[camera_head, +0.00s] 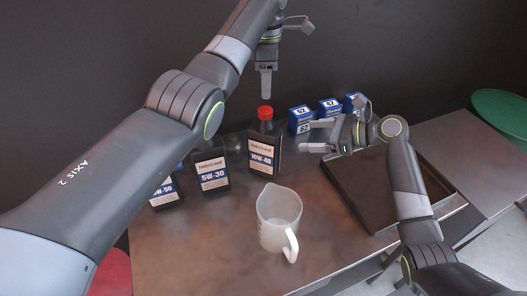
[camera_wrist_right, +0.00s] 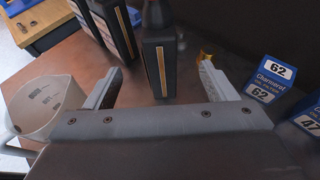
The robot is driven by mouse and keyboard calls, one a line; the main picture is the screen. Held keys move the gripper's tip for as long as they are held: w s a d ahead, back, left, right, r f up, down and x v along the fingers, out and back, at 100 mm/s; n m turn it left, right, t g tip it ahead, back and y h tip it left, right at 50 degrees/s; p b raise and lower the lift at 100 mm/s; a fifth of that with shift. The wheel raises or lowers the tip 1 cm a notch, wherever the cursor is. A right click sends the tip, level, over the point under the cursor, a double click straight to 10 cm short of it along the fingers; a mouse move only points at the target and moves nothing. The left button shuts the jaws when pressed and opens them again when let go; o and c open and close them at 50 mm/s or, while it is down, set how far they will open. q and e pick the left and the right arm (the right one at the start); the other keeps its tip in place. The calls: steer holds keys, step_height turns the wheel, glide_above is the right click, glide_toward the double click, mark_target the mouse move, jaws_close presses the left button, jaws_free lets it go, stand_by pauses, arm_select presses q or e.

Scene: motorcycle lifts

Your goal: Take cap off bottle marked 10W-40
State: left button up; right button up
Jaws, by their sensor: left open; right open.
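The bottle marked 10W-40 (camera_head: 263,156) stands upright on the table, dark with a white and blue label and a red cap (camera_head: 265,113) on top. My left gripper (camera_head: 266,92) is open, pointing down just above the cap, apart from it. Its far finger is hidden. My right gripper (camera_head: 310,137) is open and empty, to the right of the bottle, its fingers pointing left toward it. In the right wrist view the bottle (camera_wrist_right: 165,66) stands ahead, between the two finger directions, and its top is cut off.
The 5W-30 bottle (camera_head: 213,174) and another dark bottle (camera_head: 166,190) stand to the left. A white jug (camera_head: 279,222) stands in front. Blue and white boxes (camera_head: 301,119) stand behind my right gripper. A dark tray (camera_head: 352,207) lies at right, partly under my right arm.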

mark_target(267, 137)
arm_select(q)
steer(key=shift+a, duration=0.1)
arm_select(e)
steer(key=x, duration=1.4)
steer(key=shift+w+a+f, duration=0.1)
steer(key=shift+w+a, duration=0.05)
steer(key=shift+a, duration=0.1)
